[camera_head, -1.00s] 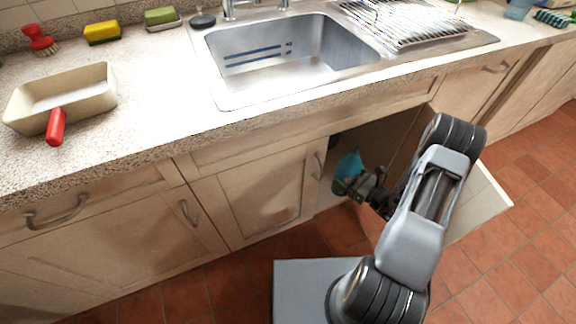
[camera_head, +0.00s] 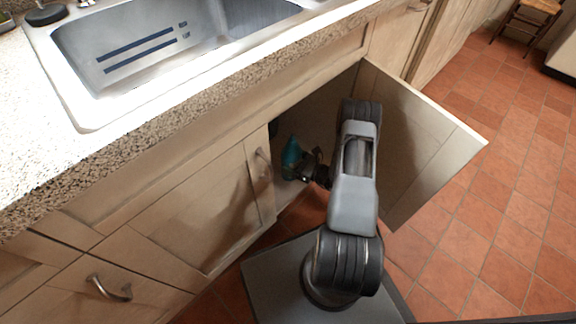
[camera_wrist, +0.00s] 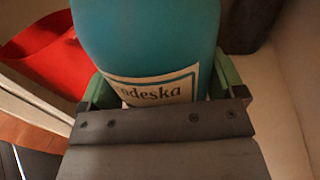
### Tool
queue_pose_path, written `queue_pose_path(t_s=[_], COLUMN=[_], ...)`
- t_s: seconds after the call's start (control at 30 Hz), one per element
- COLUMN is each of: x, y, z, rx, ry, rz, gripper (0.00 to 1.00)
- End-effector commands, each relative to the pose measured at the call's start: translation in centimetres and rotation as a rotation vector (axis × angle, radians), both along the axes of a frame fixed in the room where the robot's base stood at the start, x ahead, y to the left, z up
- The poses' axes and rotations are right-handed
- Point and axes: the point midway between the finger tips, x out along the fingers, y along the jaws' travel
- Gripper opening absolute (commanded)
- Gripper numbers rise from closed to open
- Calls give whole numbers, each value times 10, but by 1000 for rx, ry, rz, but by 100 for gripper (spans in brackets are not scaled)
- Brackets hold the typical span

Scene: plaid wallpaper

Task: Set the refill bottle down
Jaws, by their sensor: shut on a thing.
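The teal refill bottle (camera_head: 290,158), with a white label, is at the opening of the cabinet under the sink. My gripper (camera_head: 304,166) is shut on it, and the arm reaches in through the open door. In the wrist view the bottle (camera_wrist: 148,40) fills the space between the green-tipped fingers (camera_wrist: 160,92), and part of its label shows. It looks upright in the head view. Its base is hidden, so I cannot tell whether it touches the cabinet floor.
The open cabinet door (camera_head: 425,140) stands just right of my arm. The sink (camera_head: 150,50) and speckled counter (camera_head: 200,95) are above and left. A red object (camera_wrist: 50,55) lies left of the bottle in the wrist view. Tiled floor (camera_head: 500,230) is clear at right.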

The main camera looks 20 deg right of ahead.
Motion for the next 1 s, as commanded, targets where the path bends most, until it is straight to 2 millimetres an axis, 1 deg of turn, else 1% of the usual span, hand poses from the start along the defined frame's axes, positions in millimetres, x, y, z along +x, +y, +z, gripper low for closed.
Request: queue_pose_path(t_s=[0.03,0.1,0.2,0.33,0.43,0.67,0.77,0.9,1.0], x=[12,26,38,51,56,62,67,67,67], y=[-4,-9,-14,-19,-21,-23,-25,-25,-25], z=[-12,-21,-38,-52,-58,-63,-72,-93,-100], rx=[-3,-1,0,0,0,1,0,1,1], ry=[-6,-3,-2,-2,-2,-1,-2,0,0], rz=[2,1,-1,-1,-1,-1,-1,-2,-2], gripper=[53,53,53,53,53,53,53,53,53])
